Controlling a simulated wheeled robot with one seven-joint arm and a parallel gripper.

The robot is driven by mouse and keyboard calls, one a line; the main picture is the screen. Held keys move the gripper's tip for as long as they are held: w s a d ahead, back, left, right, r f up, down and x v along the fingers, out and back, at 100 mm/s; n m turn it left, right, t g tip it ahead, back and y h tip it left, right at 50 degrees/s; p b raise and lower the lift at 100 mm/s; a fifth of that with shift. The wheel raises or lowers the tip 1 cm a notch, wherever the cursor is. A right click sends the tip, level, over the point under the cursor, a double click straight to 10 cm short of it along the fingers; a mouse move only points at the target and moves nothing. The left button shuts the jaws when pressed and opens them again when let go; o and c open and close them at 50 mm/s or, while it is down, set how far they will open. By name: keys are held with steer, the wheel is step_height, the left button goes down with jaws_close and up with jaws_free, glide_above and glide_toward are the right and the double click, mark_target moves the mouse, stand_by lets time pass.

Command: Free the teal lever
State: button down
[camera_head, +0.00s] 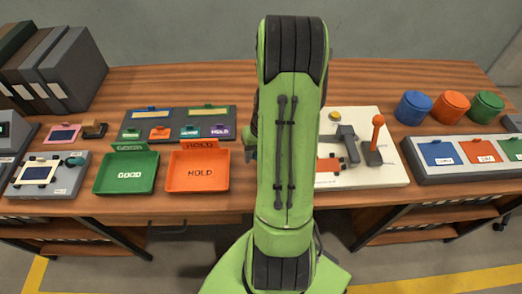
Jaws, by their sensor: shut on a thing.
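I cannot make out a teal lever for certain. A small teal part (75,161) sits at the right end of a grey device (62,185) on the left of the table; it may be a lever or a knob. A white board (390,172) right of my arm carries an orange-knobbed lever (377,136), a dark grey bracket (348,142) and a yellow knob (335,115). My green arm covers the board's left part. My gripper is hidden behind the arm, as is anything it holds.
A green GOOD tray (103,182) and an orange HOLD tray (175,181) stand left of my arm. A dark labelled panel (160,117) lies behind them. Blue (415,108), orange (447,106) and green (486,107) round containers stand at right, behind a grey rack (430,172).

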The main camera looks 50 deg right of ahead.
steer(key=shift+s+a+n+g+y, duration=0.2)
steer(key=shift+a+n+g+y, duration=0.1)
steer(key=shift+a+n, duration=1.25)
steer(key=shift+d+n, duration=0.2)
steer(key=shift+n, duration=0.05)
steer(key=shift+f, duration=0.1)
steer(key=c, duration=0.7)
jaws_free()
steer(key=shift+d, duration=0.1)
steer(key=shift+r, duration=0.3)
steer(key=p+v, duration=0.4)
steer(key=v, duration=1.1)
steer(key=shift+r+p, duration=0.15)
steer(key=shift+p, duration=0.15)
